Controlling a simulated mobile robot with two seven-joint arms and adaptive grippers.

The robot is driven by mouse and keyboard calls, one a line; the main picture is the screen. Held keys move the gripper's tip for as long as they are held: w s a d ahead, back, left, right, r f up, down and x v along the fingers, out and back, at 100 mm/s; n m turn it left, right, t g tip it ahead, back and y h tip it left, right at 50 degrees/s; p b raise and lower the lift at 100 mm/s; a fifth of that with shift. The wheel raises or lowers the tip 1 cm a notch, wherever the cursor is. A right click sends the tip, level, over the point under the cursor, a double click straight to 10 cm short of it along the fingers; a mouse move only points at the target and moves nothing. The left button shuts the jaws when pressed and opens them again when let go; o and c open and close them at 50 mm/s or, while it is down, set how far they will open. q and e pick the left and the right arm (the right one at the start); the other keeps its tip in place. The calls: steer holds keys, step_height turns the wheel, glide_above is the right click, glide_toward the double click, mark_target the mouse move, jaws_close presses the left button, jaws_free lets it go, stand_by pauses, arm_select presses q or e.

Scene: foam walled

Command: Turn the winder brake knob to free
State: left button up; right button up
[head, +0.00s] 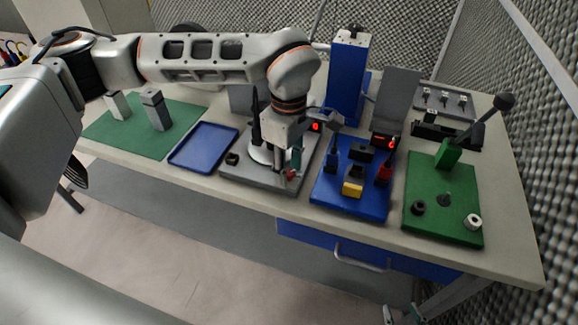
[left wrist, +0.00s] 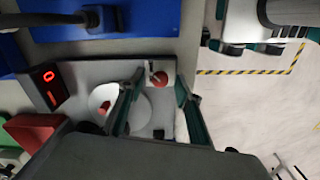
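The grey winder station (head: 232,171) stands on the table with a white disc (head: 262,155) and a red display (head: 315,127). A small red knob (head: 292,175) is at its front right; it also shows in the left wrist view (left wrist: 159,78). I take this as the brake knob; its setting cannot be read. My left gripper (head: 294,163) points down over the station. In the left wrist view its green-edged fingers (left wrist: 156,88) are apart, with the red knob between them near the tips; contact is unclear. My right gripper (left wrist: 258,38) is partly seen over the floor, its opening unclear.
A blue tray (head: 205,147) and a green mat (head: 140,121) with grey blocks lie left. A blue board (head: 347,205) and a green board with a lever (head: 440,220) stand right. A blue tower (head: 348,80) rises behind. Grey foam walls close the back and right.

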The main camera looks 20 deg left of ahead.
arm_select(q)
jaws_close()
steer(key=shift+n, duration=0.3)
steer(key=n, duration=0.8)
steer(key=shift+n, duration=0.4)
steer(key=n, duration=0.4)
steer(key=shift+s+b, duration=0.1)
steer(key=shift+b, duration=0.25)
steer(key=shift+n, duration=2.2)
